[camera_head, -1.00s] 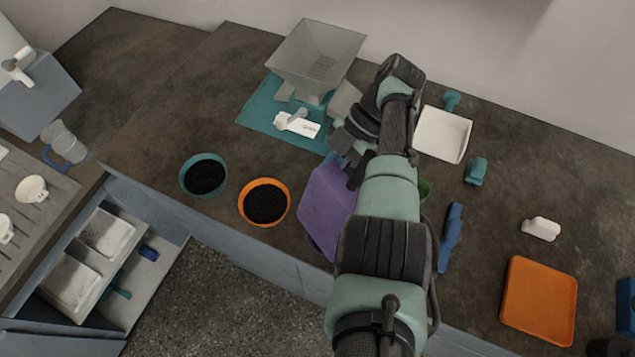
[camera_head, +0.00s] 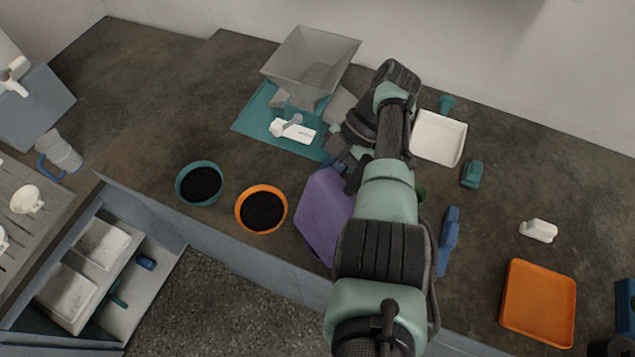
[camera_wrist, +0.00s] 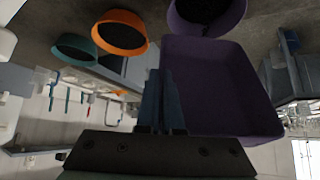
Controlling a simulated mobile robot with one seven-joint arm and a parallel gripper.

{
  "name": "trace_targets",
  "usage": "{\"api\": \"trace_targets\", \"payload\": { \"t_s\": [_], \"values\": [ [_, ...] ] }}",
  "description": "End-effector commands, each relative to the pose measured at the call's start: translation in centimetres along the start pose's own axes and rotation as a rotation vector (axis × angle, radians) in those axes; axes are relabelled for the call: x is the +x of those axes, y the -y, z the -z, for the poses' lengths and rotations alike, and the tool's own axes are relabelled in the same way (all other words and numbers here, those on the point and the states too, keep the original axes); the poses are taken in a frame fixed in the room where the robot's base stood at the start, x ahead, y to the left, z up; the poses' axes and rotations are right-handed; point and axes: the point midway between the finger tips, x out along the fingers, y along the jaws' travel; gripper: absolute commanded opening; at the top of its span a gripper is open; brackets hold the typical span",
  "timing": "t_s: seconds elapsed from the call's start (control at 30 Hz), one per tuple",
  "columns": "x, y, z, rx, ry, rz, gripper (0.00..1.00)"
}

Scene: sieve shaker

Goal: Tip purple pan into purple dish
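The purple pan (camera_head: 322,215) is steeply tilted at the front edge of the counter, left of my arm. In the wrist view the pan (camera_wrist: 215,85) fills the middle right, and my gripper (camera_wrist: 165,95) is shut on its near left edge. The purple dish (camera_wrist: 180,22) is at the top of the wrist view, just beyond the pan, with dark material inside. Whether pan and dish touch, I cannot tell. The dish is hidden in the head view, behind the pan and my arm. I cannot see whether anything is left in the pan.
A teal bowl (camera_head: 179,184) and an orange bowl (camera_head: 240,222), both with dark grains, stand left of the pan. A grey hopper (camera_head: 312,62) stands behind. A white tray (camera_head: 438,138), blue item (camera_head: 449,240) and orange tray (camera_head: 540,302) lie right of my arm.

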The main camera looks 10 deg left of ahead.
Motion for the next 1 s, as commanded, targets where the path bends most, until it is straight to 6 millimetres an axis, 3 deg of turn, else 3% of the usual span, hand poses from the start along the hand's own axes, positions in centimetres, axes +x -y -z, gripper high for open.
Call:
{"api": "trace_targets", "payload": {
  "t_s": [0.37,1.0],
  "values": [
    [-0.1,0.0,0.1,0.000,0.003,0.000,0.00],
    [0.2,0.0,1.9,0.002,0.167,0.004,0.00]
  ]
}}
